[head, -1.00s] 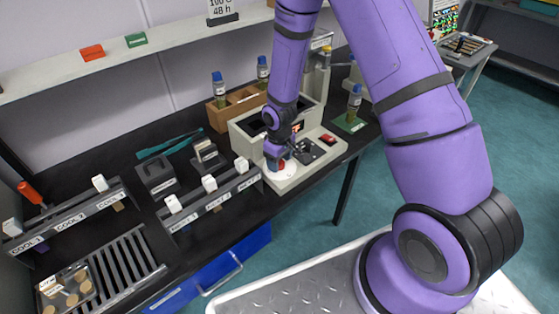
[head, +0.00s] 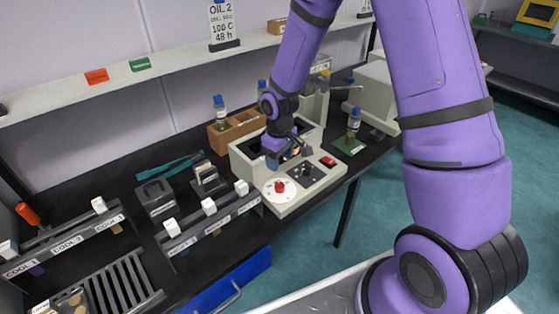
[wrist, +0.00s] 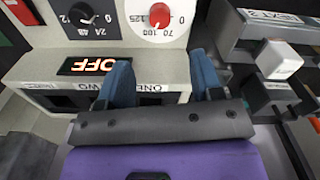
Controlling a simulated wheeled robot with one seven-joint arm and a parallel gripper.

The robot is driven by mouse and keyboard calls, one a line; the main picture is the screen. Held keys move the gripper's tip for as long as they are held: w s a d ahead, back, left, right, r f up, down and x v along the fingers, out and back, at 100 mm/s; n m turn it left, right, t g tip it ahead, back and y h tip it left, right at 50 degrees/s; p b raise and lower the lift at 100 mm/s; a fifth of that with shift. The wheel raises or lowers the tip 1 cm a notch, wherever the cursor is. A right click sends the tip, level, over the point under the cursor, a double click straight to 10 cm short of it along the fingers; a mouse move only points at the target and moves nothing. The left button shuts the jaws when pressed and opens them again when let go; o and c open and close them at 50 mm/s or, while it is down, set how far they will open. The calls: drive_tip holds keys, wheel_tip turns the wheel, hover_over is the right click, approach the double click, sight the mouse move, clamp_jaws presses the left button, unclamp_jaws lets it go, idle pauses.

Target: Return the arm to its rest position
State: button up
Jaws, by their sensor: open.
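My purple arm reaches over the bench from the right in the head view. My gripper (head: 287,157) hangs above the front part of the beige instrument (head: 245,165). In the wrist view my gripper (wrist: 163,85) has its two blue fingers apart with nothing between them. The instrument's red knob (wrist: 159,14) on a white dial lies beyond the fingers, clear of them. A black knob (wrist: 82,14) and a lit display reading OFF (wrist: 86,66) are beside it. In the head view the red knob (head: 279,187) is in plain sight.
A rack with white blocks (head: 209,207) stands left of the instrument. A wooden box with bottles (head: 232,131) is behind it, and a bottle on a green pad (head: 349,146) is to its right. A shelf (head: 170,72) runs along the wall above.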

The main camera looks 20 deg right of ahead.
idle(0.3)
drive_tip(key=s+d+r+m+t, duration=0.15)
drive_tip(key=s+r, duration=0.25)
drive_tip(key=r, duration=0.7)
drive_tip(key=s+d+r+m+t, duration=0.1)
drive_tip(key=s+d+r, duration=0.2)
drive_tip(key=r, duration=0.8)
drive_tip(key=s+d+r+m+t, duration=0.1)
drive_tip(key=s+r, duration=0.5)
drive_tip(key=s, duration=0.3)
drive_tip(key=s+r+m+t, duration=0.1)
drive_tip(key=s+r, duration=0.4)
drive_tip(key=s, duration=0.5)
drive_tip(key=shift+s+d+r+m+t, duration=0.2)
drive_tip(key=shift+d+r+m+t, duration=0.2)
drive_tip(key=shift+m, duration=0.35)
